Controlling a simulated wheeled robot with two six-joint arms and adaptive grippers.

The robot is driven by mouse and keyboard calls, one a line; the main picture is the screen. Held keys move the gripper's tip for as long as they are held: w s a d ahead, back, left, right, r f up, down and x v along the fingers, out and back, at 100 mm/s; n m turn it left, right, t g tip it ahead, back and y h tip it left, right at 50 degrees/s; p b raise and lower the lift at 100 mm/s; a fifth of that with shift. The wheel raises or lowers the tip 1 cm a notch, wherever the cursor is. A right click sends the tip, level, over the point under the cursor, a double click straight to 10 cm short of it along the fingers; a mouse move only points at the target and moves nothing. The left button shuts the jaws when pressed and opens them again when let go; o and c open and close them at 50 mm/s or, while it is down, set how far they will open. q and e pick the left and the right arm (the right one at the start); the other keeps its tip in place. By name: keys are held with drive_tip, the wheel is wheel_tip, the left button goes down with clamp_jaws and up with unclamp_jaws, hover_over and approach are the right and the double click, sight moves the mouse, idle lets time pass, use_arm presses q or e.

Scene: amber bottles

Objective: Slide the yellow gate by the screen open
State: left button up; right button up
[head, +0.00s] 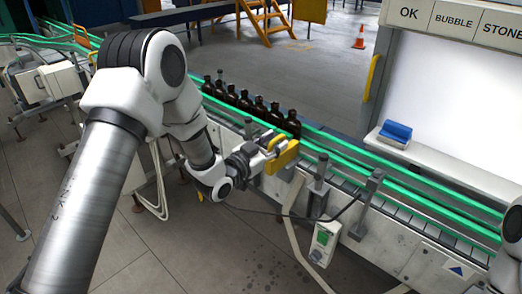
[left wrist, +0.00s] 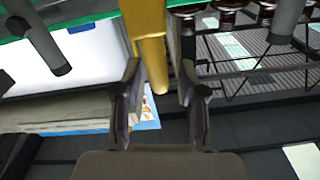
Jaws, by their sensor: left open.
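The yellow gate (head: 284,155) is at the near side of the conveyor, by the front end of the bottle row. In the left wrist view, a yellow bar with a rounded end (left wrist: 153,65) shows between the fingers. My left gripper (head: 268,156) is at the gate, with its fingers open on either side of the yellow bar; I cannot tell whether they touch it. The white screen (head: 445,100) stands behind the conveyor to the right. My right gripper is not in view.
A row of several amber bottles (head: 244,103) stands on the conveyor between green rails (head: 349,157). A blue block (head: 396,131) lies on the ledge below the screen. A yellow handle (head: 372,78) is on the screen's left edge. A control box (head: 323,242) hangs in front.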

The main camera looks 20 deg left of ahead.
use_arm(q)
drive_tip(key=v, duration=1)
drive_tip(key=shift+s+a, duration=0.2)
drive_tip(key=shift+f, duration=0.1)
drive_tip(key=s+d+f+g+y+b, duration=0.1)
drive_tip(key=s+d+f+g, duration=0.2)
drive_tip(key=f, duration=0.5)
drive_tip(key=s+f+g, duration=0.2)
drive_tip(key=s+f, duration=0.3)
drive_tip(key=f, duration=0.4)
drive_tip(key=s+d+f+g+y+b, duration=0.1)
drive_tip(key=s+d+f+g, duration=0.2)
drive_tip(key=f, duration=0.5)
drive_tip(key=s+a+f+n+g+y, duration=0.2)
drive_tip(key=s+f+n+g, duration=0.1)
drive_tip(key=s, duration=0.7)
drive_tip(key=s+a+f+n+g+y, duration=0.1)
drive_tip(key=s+a+f+n+g, duration=0.2)
drive_tip(key=s+f+g, duration=0.3)
drive_tip(key=s, duration=0.4)
drive_tip(key=shift+s+n+y, duration=0.15)
drive_tip(key=shift+n+y, duration=0.15)
drive_tip(key=shift+y, duration=0.1)
